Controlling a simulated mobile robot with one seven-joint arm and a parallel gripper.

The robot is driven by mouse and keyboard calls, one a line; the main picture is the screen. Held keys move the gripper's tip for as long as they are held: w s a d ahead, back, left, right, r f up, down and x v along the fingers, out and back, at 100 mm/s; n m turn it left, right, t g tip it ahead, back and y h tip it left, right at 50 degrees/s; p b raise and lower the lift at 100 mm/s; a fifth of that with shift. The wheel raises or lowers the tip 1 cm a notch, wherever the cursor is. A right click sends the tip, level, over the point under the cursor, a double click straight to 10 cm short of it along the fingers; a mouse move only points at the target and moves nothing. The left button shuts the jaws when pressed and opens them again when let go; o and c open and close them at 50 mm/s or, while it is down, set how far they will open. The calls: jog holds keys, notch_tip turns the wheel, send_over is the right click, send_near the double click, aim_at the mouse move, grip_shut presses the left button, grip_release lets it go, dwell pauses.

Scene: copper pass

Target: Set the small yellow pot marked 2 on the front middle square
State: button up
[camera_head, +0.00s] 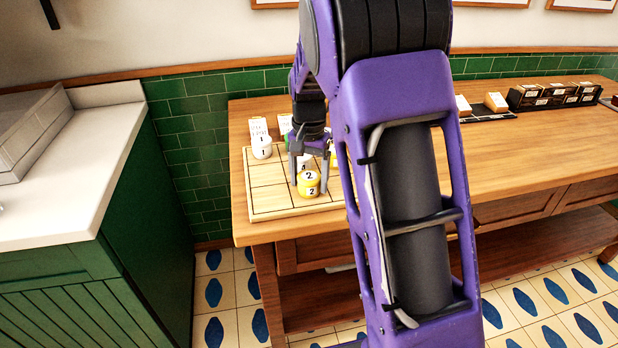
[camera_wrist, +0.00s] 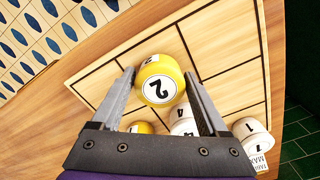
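The small yellow pot marked 2 (camera_head: 309,185) is upright at the front middle square of the light wooden board (camera_head: 270,204). In the wrist view this pot (camera_wrist: 160,82) shows its white top with the number 2 between my fingertips. My gripper (camera_head: 310,182) points down, with one finger on each side of the pot. In the wrist view my gripper's fingers (camera_wrist: 160,72) sit close against its sides, and I see no clear gap. I cannot tell whether its base touches the board.
A white pot marked 1 (camera_head: 262,147) stands at the board's back left, with small cards (camera_head: 259,127) behind. A white pot marked 4 (camera_wrist: 184,122) and another yellow pot (camera_wrist: 141,128) stand near my gripper. The front left square is empty. Dark card racks (camera_head: 550,96) stand far right.

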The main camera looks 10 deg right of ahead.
aim_at(309, 176)
jog(key=shift+o, duration=1.2)
notch_tip(309, 176, up, 12)
jog(key=p, duration=0.2)
jog(key=shift+r, duration=0.2)
